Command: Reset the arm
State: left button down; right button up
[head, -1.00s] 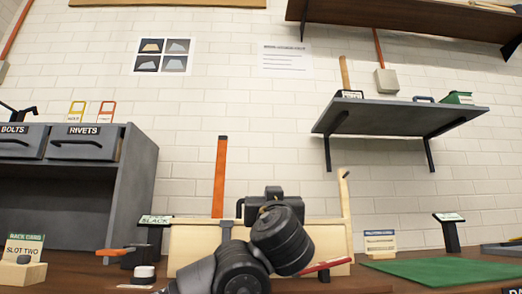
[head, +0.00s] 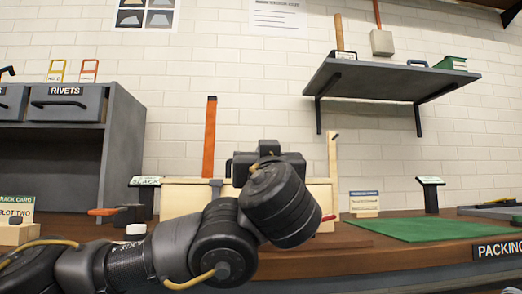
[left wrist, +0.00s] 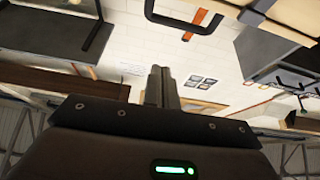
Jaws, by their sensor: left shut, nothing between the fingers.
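My left arm comes in from the lower left in the head view, bent in front of the workbench, with its wrist (head: 280,205) raised. In the left wrist view my left gripper (left wrist: 161,72) has its two fingers together, with nothing between them. They point toward the white brick wall. The fingertips cannot be made out in the head view. My right gripper is in neither current view.
Behind my arm, a pale wooden frame (head: 180,197) stands on the workbench (head: 350,250), with an upright orange bar (head: 209,137). A green mat (head: 430,229) lies clear at right. A grey drawer cabinet (head: 125,140) stands left. A wall shelf (head: 390,80) hangs upper right.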

pick_arm(q)
jog(key=shift+v, duration=0.75)
jog(key=shift+f, duration=0.1)
